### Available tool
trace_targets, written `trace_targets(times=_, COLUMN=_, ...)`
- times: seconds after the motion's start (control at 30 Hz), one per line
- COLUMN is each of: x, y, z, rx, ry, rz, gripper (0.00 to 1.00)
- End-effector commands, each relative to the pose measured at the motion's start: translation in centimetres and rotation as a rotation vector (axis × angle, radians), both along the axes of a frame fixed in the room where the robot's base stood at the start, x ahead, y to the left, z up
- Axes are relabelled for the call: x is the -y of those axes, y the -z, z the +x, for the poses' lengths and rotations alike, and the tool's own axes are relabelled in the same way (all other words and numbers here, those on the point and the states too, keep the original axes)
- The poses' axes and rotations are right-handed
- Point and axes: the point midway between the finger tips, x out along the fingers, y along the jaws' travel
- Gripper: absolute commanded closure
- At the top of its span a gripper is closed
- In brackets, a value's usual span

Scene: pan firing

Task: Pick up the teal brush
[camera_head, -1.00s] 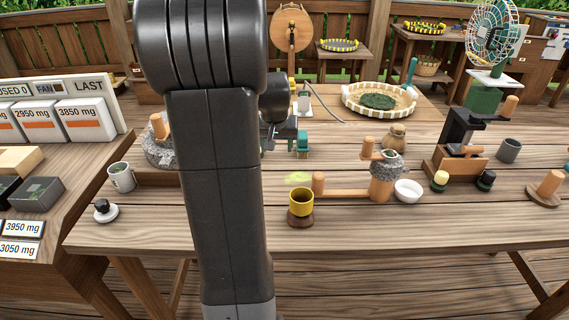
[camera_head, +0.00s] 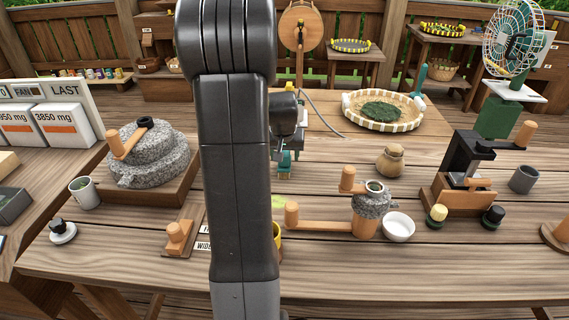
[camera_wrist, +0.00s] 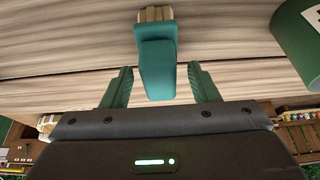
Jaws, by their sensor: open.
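The teal brush (camera_wrist: 156,68) shows in the wrist view, with a broad teal handle toward me and pale bristles at its far end. Gaps show between the fingers and the handle in this view. In the head view my gripper (camera_head: 285,165) is low over the back middle of the table, just right of my arm. There I cannot separate the brush from the fingers.
A green cylinder (camera_wrist: 299,40) stands right of the gripper in the wrist view. A large stone mill (camera_head: 160,165) is left of my arm.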

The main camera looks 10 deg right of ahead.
Motion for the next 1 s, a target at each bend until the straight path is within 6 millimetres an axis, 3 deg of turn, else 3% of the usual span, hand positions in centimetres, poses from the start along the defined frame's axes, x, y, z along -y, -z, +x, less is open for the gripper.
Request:
trace_targets(times=0.13, x=0.0, y=0.0, z=0.0, rx=0.0, ry=0.0, rz=0.0, gripper=0.45)
trace_targets(times=0.33, x=0.0, y=-0.1, z=0.0, rx=0.0, ry=0.0, rz=0.0, gripper=0.85)
trace_targets(times=0.37, x=0.0, y=-0.1, z=0.0, rx=0.0, ry=0.0, rz=0.0, gripper=0.89)
trace_targets(times=0.47, x=0.0, y=-0.1, z=0.0, rx=0.001, ry=0.0, rz=0.0, gripper=0.9)
trace_targets(times=0.5, x=0.0, y=-0.1, z=0.0, rx=0.001, ry=0.0, rz=0.0, gripper=1.0)
trace_targets(times=0.73, x=0.0, y=-1.6, z=0.0, rx=0.004, ry=0.0, rz=-0.001, gripper=1.0)
trace_targets(times=1.0, x=0.0, y=-7.0, z=0.1, rx=0.005, ry=0.0, rz=-0.001, gripper=1.0)
